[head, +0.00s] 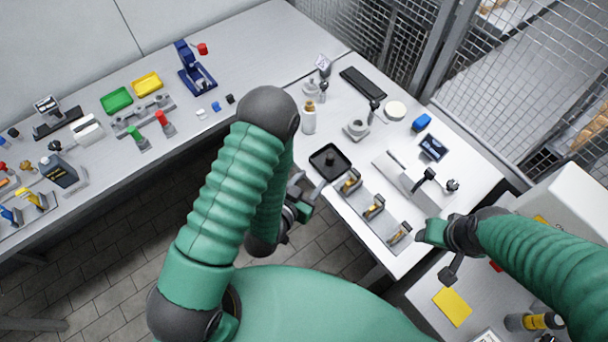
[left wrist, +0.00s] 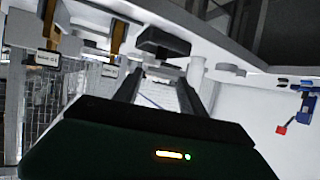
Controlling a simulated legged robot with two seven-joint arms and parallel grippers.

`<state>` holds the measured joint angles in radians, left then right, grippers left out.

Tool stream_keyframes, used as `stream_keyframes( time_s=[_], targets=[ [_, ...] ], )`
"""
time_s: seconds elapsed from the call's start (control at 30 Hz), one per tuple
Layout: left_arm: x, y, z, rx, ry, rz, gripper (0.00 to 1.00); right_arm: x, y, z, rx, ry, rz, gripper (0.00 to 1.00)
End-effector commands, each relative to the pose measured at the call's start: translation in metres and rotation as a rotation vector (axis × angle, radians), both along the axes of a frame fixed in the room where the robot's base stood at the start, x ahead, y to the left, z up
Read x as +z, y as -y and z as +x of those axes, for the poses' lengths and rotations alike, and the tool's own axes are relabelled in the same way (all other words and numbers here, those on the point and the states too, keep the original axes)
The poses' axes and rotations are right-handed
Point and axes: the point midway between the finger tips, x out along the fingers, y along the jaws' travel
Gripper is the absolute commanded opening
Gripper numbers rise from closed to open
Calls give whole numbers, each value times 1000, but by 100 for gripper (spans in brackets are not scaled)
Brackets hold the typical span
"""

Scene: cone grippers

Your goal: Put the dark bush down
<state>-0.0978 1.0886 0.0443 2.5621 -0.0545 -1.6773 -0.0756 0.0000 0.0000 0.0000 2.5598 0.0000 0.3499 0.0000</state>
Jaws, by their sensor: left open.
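A dark bush (head: 329,161) stands in a black square tray (head: 317,168) near the left edge of the white table. In the left wrist view, which is upside down, the tray (left wrist: 163,40) lies ahead of the fingers, with something dark on it. My left gripper (head: 309,187) is open, in front of the tray and apart from it. Its two fingers show in the left wrist view (left wrist: 157,88) with nothing between them. My right gripper (head: 449,273) is at the lower right, over the near side table; its jaws are too small to read.
Yellow-and-grey cone grippers stand in a rack (head: 366,222) right of the tray. A bottle (head: 309,121) and a grey stand (head: 356,129) are behind it. A blue press (head: 197,75) stands on the left bench. Wire fencing borders the back right.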

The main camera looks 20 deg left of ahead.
Motion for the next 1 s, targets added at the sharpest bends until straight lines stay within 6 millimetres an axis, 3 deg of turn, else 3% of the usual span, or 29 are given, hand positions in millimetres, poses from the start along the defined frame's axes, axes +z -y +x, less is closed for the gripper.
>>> stream_keyframes(
  time_s=[0.2,0.33,0.47,0.73,0.83,1.0],
  targets=[
    [8,-14,20,27,-189,44,48,-1,0,0,0,-1,0,52],
    [23,-32,14,63,-378,75,48,-1,0,0,0,-1,0,52],
    [47,-49,-11,108,-572,92,48,-1,0,0,0,-1,0,52],
    [98,-69,-85,175,-886,89,48,-1,0,0,0,0,0,52],
    [103,-70,-97,183,-930,88,48,-1,0,0,0,0,0,52],
    [104,-70,-99,183,-939,87,48,-1,0,0,0,0,0,52]
  ],
)
